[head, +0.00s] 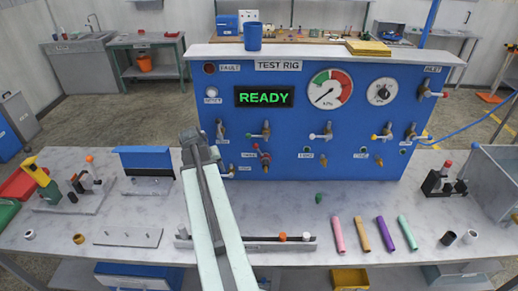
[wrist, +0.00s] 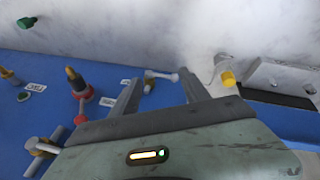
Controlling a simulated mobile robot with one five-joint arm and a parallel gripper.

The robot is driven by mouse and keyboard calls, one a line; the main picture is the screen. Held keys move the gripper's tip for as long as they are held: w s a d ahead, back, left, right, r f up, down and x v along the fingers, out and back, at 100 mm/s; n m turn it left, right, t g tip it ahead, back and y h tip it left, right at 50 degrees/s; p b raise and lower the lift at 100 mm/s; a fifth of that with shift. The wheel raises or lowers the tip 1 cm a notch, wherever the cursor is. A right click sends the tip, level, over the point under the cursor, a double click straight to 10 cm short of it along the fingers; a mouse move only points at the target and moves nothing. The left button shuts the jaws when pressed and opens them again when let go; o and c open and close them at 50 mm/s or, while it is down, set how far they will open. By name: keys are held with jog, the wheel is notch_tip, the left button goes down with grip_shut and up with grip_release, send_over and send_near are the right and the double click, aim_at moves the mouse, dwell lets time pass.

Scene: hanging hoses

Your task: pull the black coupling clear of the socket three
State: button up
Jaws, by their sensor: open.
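My gripper (wrist: 160,77) is open in the wrist view, its two dark fingers apart with nothing held between them. To the left of the fingers, a dark, blackish coupling with a yellow tip (wrist: 74,78) stands out from the blue panel, with a red collar at its base. It looks like the black coupling. In the head view a small red and dark fitting (head: 264,158) sits low on the panel, right of my arm. The labels are too small to read surely, so I cannot tell which socket is three. My fingers are hard to make out in the head view.
A lever valve (wrist: 157,76) shows behind the fingers in the wrist view. More valves (head: 265,131) line the blue panel (head: 330,165). A green piece (head: 319,198) lies on the bench, with several coloured tubes (head: 338,235) in front. A blue-topped stand (head: 146,160) is left of my arm.

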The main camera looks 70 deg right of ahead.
aim_at(264, 163)
jog(key=s+d+r+m+g+h+p, duration=0.1)
jog(key=s+d+r+m, duration=0.2)
jog(key=s+d, duration=1.05)
jog(key=f+b, duration=0.2)
jog(key=s+d+f+b, duration=0.1)
jog(key=f+b, duration=0.1)
jog(key=s+f+b, duration=0.1)
jog(key=f+b, duration=0.1)
jog(key=shift+d+f, duration=0.15)
jog(key=shift+d, duration=0.1)
jog(key=shift+s+d+f+b, duration=0.1)
jog(key=shift+d+f+b, duration=0.15)
jog(key=shift+b, duration=0.15)
jog(key=shift+r, duration=0.1)
grip_shut()
